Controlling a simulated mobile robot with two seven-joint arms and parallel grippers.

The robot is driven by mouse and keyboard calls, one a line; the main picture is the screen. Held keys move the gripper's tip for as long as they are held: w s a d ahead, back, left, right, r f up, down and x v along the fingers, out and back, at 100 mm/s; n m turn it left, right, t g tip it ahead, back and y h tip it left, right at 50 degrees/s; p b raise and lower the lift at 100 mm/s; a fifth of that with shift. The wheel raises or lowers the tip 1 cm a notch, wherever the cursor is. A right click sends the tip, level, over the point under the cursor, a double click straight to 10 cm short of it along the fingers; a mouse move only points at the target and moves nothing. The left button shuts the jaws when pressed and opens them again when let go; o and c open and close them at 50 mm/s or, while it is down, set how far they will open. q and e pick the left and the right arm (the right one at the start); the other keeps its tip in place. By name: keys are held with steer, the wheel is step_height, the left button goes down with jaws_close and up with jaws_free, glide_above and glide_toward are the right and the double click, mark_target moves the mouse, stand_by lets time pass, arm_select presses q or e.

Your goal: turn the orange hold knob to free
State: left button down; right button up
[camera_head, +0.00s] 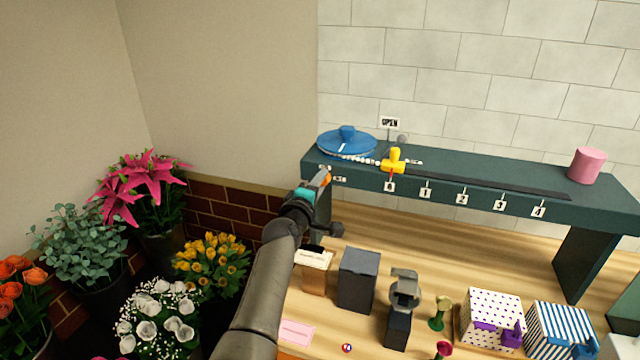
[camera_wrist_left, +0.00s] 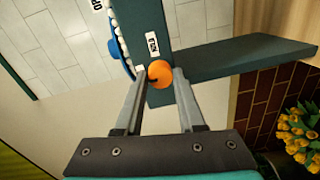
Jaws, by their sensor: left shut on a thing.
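The orange hold knob (camera_head: 326,178) is on the front face of the dark green shelf (camera_head: 470,196), near its left end. In the left wrist view the round orange knob (camera_wrist_left: 160,74) sits between my fingertips, with a dark mark on its lower left. My left gripper (camera_head: 322,181) is shut on the knob; its two fingers (camera_wrist_left: 161,78) flank it. A small white label (camera_wrist_left: 152,45) is beside the knob; I cannot read it surely. My right gripper is in neither view.
A blue disc (camera_head: 346,143) with a white beaded rim and a yellow slider (camera_head: 394,160) are on the shelf. A pink cylinder (camera_head: 585,165) stands at its right end. Boxes, including a dark one (camera_head: 358,280), stand below. Yellow flowers (camera_head: 210,258) are left of my arm.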

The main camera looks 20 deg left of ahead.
arm_select(q)
steer(key=c, duration=0.5)
jaws_free()
steer(key=shift+s, duration=0.15)
steer(key=s, duration=0.5)
steer(key=s+p, duration=0.1)
steer(key=s, duration=0.4)
steer(key=s+r, duration=0.1)
steer(key=s, duration=0.4)
steer(key=shift+a, duration=0.25)
